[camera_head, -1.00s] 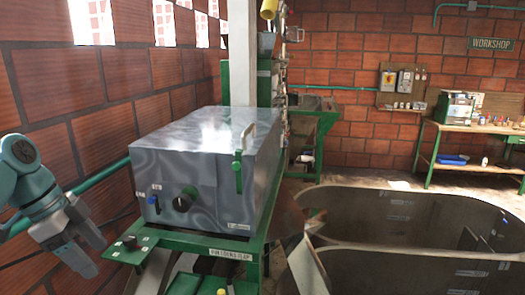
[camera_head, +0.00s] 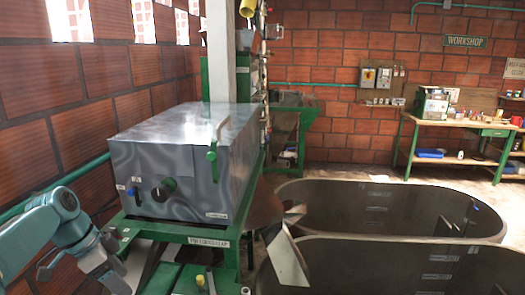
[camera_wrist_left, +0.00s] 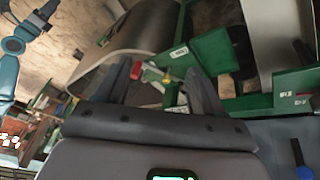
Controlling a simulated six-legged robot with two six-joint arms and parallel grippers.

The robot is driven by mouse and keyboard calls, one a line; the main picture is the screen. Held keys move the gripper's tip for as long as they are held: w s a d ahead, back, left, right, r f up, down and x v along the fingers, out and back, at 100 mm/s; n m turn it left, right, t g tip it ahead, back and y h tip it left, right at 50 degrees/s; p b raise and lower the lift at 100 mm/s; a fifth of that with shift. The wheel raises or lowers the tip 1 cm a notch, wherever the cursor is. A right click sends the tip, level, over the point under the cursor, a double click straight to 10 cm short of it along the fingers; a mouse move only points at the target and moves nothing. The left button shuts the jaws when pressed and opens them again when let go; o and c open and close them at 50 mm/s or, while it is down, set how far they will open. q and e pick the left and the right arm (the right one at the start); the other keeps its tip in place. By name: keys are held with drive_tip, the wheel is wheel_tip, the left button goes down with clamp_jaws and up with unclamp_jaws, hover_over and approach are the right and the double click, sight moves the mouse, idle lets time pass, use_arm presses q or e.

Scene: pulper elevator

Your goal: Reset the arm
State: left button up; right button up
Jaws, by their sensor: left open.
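My left arm comes in from the lower left of the head view, bent at a teal joint, with its gripper (camera_head: 118,274) low at the front left of the green machine frame. In the left wrist view the two dark fingers (camera_wrist_left: 162,88) stand apart with nothing held between them. A teal arm link shows at the left edge of the wrist view. My right gripper is in neither view.
A grey metal box (camera_head: 180,150) with blue and black knobs sits on the green frame (camera_head: 205,234), close to my left arm. Large oval tanks (camera_head: 400,238) fill the right foreground. A workbench (camera_head: 455,127) stands at the back right. A brick wall (camera_head: 60,120) runs along the left.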

use_arm(q)
drive_tip(key=s+d+f+n+b, duration=0.15)
drive_tip(key=d+f, duration=0.25)
drive_tip(key=f, duration=0.5)
drive_tip(key=s+d+f+n+g+p, duration=0.15)
drive_tip(key=d+f, duration=0.25)
drive_tip(key=f, duration=0.5)
drive_tip(key=s+d+f+n+t+b, duration=0.1)
drive_tip(key=d+f+n+b, duration=0.2)
drive_tip(key=f, duration=0.6)
drive_tip(key=s+d+f+n, duration=0.3)
drive_tip(key=s+d+f, duration=0.2)
drive_tip(key=s, duration=0.5)
drive_tip(key=s+d+f+n, duration=0.3)
drive_tip(key=s+d+f, duration=0.3)
drive_tip(key=s, duration=0.5)
drive_tip(key=shift+f+g, duration=0.35)
drive_tip(key=shift+f, duration=0.4)
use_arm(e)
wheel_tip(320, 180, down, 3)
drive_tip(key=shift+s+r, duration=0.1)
use_arm(q)
drive_tip(key=shift+d, duration=0.1)
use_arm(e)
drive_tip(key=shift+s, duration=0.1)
use_arm(q)
drive_tip(key=shift+o, duration=0.3)
drive_tip(key=shift+w, duration=0.1)
